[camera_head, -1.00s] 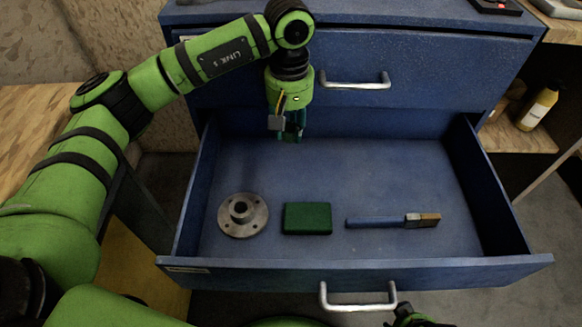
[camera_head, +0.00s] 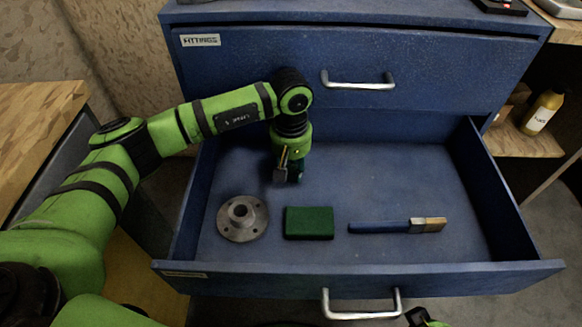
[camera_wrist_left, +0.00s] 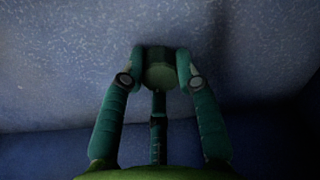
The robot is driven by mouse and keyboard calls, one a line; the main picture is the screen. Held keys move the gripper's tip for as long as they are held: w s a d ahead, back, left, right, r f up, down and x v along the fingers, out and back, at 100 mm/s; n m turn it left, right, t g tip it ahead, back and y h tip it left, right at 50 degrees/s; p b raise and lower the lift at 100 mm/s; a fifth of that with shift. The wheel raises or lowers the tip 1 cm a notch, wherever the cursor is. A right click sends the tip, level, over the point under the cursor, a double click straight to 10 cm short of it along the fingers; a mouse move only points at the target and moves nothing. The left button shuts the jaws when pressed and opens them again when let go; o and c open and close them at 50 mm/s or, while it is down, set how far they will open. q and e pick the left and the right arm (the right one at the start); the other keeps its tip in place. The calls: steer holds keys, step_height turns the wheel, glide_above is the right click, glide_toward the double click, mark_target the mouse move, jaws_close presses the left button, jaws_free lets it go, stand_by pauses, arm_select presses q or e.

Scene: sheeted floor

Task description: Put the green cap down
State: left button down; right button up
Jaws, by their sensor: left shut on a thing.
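My left gripper (camera_head: 288,172) points down inside the open drawer, over its back left part. In the left wrist view its two fingers (camera_wrist_left: 160,80) are shut on the sides of the green cap (camera_wrist_left: 160,70), a dark green, faceted piece. The cap is close to the speckled blue surface; I cannot tell whether it touches. In the head view the cap is mostly hidden by the fingers. The open blue drawer (camera_head: 360,278) holds several other items.
A grey metal flange (camera_head: 243,219), a green block (camera_head: 309,223) and a blue-handled brush (camera_head: 397,226) lie in a row towards the drawer's front. The drawer floor behind the block and brush is clear. A yellow bottle (camera_head: 541,112) stands on a shelf at right.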

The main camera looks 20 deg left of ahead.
mark_target(291, 169)
arm_select(q)
steer(key=shift+f, duration=0.15)
steer(key=c, duration=0.9)
jaws_free()
arm_select(e)
steer(key=shift+w+r, duration=0.1)
steer(key=shift+r, duration=0.2)
arm_select(q)
step_height(291, 169, up, 12)
steer(key=p, duration=0.2)
steer(key=shift+r, duration=0.2)
arm_select(e)
step_height(291, 169, down, 5)
steer(key=shift+w+f, duration=0.1)
steer(key=shift+f, duration=0.1)
